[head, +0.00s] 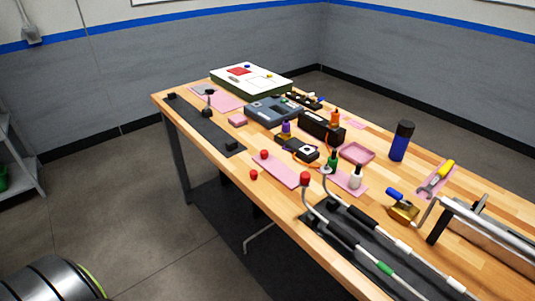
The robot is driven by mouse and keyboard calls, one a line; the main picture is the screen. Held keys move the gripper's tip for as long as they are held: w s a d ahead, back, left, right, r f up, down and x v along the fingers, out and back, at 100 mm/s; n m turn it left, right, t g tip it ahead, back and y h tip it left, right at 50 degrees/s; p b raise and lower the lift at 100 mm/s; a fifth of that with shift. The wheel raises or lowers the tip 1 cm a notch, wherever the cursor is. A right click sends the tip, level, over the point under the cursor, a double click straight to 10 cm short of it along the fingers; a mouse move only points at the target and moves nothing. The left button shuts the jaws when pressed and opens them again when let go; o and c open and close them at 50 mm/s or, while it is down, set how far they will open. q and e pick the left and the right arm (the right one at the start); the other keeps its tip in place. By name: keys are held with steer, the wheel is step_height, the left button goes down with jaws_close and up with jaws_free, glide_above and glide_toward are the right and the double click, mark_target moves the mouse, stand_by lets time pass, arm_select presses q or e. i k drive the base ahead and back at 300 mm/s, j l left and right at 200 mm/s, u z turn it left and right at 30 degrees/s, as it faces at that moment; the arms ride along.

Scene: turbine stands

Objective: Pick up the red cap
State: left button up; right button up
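Several small red pieces are on the wooden workbench (190,115), and I cannot tell for sure which one is the red cap. A larger red cap-like piece (305,178) sits at the upper end of a curved grey rod near the front edge. A small red round piece (264,154) is at the far end of a pink mat (280,172). Another small red round piece (253,174) is on the bare wood beside that mat, close to the front edge. Neither of my grippers is in view.
White-and-black rods (395,244) lie on a dark mat at the right front. A dark blue bottle (401,141), a green bottle (332,160) and a white bottle (355,177) stand upright behind. A grey-blue case (272,108) and a white-topped box (250,79) are farther back.

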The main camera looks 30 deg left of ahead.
mark_target(263, 153)
steer(key=z, duration=1.1)
steer(key=u, duration=2.1)
